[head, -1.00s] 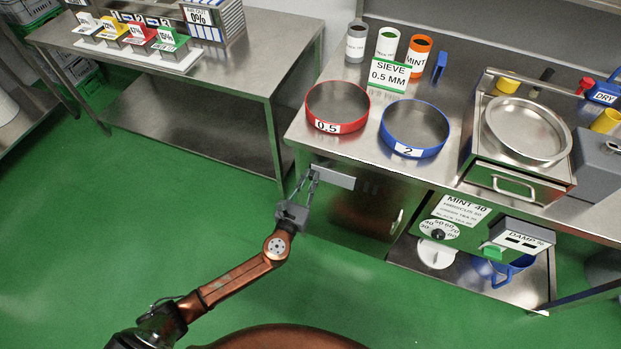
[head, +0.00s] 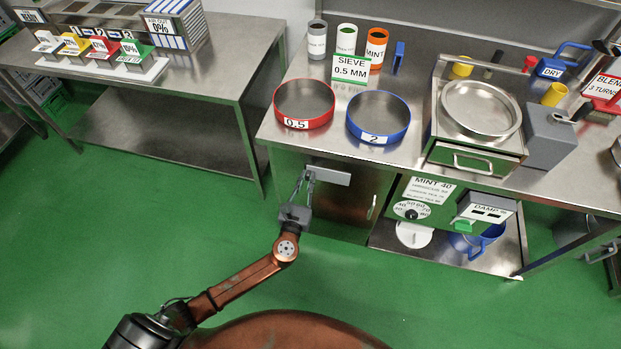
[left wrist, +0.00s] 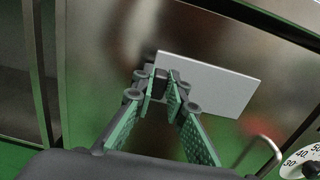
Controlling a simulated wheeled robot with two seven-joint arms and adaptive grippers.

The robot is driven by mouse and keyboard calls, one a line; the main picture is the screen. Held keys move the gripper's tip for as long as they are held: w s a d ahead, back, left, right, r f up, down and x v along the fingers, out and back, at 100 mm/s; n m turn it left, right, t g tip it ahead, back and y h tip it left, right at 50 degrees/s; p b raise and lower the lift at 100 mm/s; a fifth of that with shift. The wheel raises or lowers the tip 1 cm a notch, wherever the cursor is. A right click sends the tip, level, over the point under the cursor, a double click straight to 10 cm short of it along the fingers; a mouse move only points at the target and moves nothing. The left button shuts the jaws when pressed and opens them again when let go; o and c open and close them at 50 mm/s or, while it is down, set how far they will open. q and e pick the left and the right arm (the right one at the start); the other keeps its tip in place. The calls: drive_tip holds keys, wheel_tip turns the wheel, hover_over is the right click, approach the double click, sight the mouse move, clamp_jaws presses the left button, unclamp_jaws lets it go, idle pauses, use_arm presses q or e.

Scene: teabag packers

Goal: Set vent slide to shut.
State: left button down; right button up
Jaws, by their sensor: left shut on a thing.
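A pale grey plate (head: 330,176), which I take for the vent slide, sits on the steel cabinet front below the counter. It shows larger in the left wrist view (left wrist: 215,85), where a small dark part sits at its left end. My left gripper (head: 307,175) is at that left end. In the left wrist view the fingers (left wrist: 160,93) are shut on the small dark part, which they partly hide. No open or shut marking is readable on the plate. My right gripper is not in view.
Right of the plate are the cabinet handle (head: 372,207), a dial (head: 411,211) and a grey DAMP box (head: 487,208). The red sieve (head: 304,104) and blue sieve (head: 378,118) stand on the counter above. The green floor (head: 110,240) at left is clear.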

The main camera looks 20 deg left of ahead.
use_arm(q)
drive_tip(key=shift+d, duration=0.25)
drive_tip(key=c, duration=1.9)
unclamp_jaws()
drive_tip(key=shift+c, duration=0.2)
drive_tip(key=s+d, duration=0.1)
drive_tip(key=s, duration=1.1)
drive_tip(key=shift+d, duration=0.25)
